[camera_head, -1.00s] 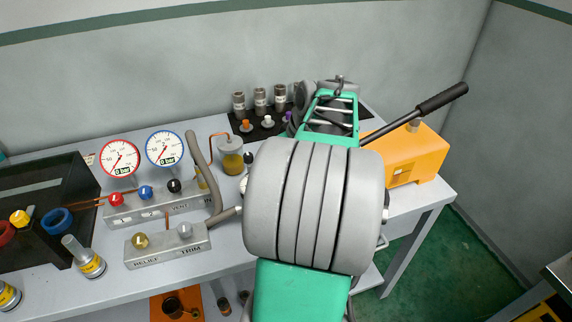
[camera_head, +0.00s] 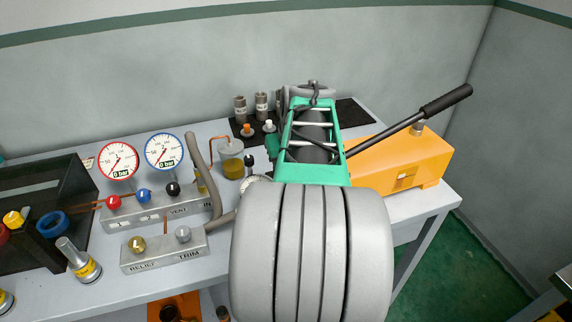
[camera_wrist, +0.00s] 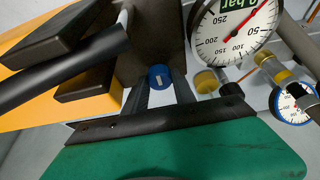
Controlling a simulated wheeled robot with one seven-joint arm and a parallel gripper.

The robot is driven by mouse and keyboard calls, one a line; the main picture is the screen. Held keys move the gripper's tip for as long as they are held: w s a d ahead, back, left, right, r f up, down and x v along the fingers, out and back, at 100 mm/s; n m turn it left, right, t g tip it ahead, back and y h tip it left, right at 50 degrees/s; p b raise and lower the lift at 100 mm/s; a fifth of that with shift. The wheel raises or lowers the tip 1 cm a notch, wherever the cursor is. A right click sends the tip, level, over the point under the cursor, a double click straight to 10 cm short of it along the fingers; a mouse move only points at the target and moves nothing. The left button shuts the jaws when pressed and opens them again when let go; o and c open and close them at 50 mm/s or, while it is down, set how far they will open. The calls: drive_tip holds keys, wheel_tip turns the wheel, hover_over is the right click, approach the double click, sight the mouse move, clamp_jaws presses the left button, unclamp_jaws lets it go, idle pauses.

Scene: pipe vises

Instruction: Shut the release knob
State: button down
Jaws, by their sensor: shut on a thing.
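The release knob (camera_wrist: 158,76) appears as a small round blue knob with a white mark on its face, in the middle of the wrist view. My gripper (camera_wrist: 162,88) has its two dark fingers on either side of it and is shut on it. In the head view my own arm hides the knob and my fingertips. The orange pump body (camera_head: 400,162) with its long black-gripped lever (camera_head: 447,100) stands right of my arm. The pump also shows at the left of the wrist view (camera_wrist: 30,105). The knob's exact turn is hard to tell.
A large dial gauge (camera_wrist: 238,30) is close to my fingers in the wrist view. Left on the bench (camera_head: 225,262) are two gauges reading 0 bar, a valve block (camera_head: 155,213) and a relief/trim block (camera_head: 162,252). Dark sockets (camera_head: 240,107) stand at the back.

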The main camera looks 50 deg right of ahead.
drive_tip(key=c, duration=1)
unclamp_jaws()
drive_tip(key=shift+r, duration=0.15)
drive_tip(key=v, duration=0.7)
drive_tip(key=shift+s+a+r, duration=0.1)
drive_tip(key=shift+s+r, duration=0.1)
drive_tip(key=shift+r, duration=0.05)
